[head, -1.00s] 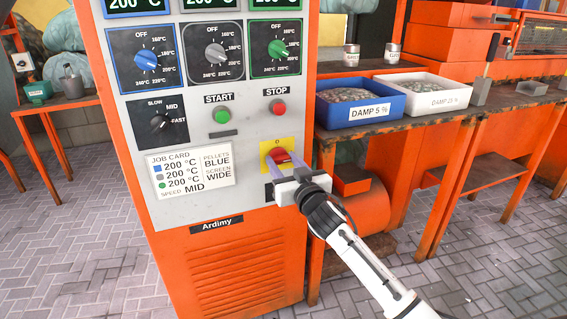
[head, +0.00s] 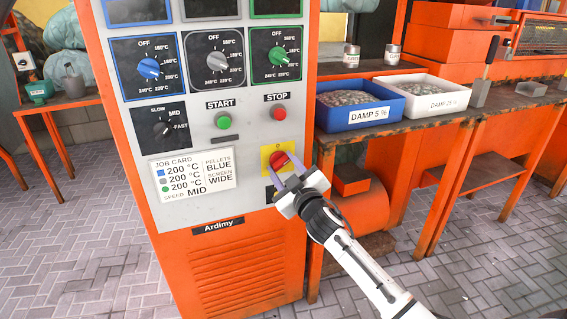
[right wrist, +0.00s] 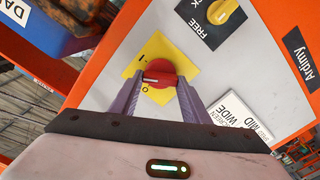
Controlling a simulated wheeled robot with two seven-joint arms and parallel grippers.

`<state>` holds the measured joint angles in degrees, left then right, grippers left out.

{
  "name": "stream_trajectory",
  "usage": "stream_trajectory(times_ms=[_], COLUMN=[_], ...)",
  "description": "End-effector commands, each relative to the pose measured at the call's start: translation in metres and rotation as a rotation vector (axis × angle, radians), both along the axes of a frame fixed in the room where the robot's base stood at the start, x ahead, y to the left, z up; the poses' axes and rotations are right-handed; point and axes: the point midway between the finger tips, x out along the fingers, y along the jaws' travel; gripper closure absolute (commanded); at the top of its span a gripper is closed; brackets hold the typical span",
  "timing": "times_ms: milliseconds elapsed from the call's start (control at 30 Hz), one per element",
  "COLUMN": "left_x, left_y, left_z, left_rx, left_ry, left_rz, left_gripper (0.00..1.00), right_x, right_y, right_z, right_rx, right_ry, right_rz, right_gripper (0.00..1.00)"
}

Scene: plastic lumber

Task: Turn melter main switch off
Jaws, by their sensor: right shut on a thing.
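The red switch knob (head: 279,160) sits on a yellow plate (head: 266,151) low on the right of the grey panel. My right gripper (head: 281,163) has its purple fingers on either side of the knob and is shut on it. In the right wrist view the knob (right wrist: 160,75) lies between the fingertips (right wrist: 158,84), on the yellow plate marked I and O. A white mark shows on the knob, lying between I and O and slightly nearer O. In the head view the gripper partly covers the plate's lower part. My left gripper is not in view.
Above are the green START button (head: 223,121), red STOP button (head: 279,114) and several dials. In the wrist view a yellow knob (right wrist: 222,12) on a black plate labelled FREE is close by. A bench with a blue bin (head: 362,116) and white bin (head: 447,104) stands right.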

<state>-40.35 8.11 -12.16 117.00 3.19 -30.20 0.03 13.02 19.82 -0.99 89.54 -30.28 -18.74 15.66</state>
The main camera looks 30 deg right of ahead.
Motion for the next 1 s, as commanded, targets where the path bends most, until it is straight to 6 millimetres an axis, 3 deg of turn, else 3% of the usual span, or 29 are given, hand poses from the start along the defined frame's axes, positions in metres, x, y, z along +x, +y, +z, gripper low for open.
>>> stream_trajectory(times_ms=[300,1000], left_x=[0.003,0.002], left_y=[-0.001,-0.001], left_z=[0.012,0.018], left_rx=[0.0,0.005], left_ry=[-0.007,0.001], left_rz=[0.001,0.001], left_gripper=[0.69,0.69], right_x=[0.0,0.0], right_y=[0.001,0.002], right_z=[0.0,-0.003], right_rx=[-0.294,-0.862], right_ry=[0.072,0.208], right_rz=[0.0,0.002], right_gripper=[0.8,0.8])
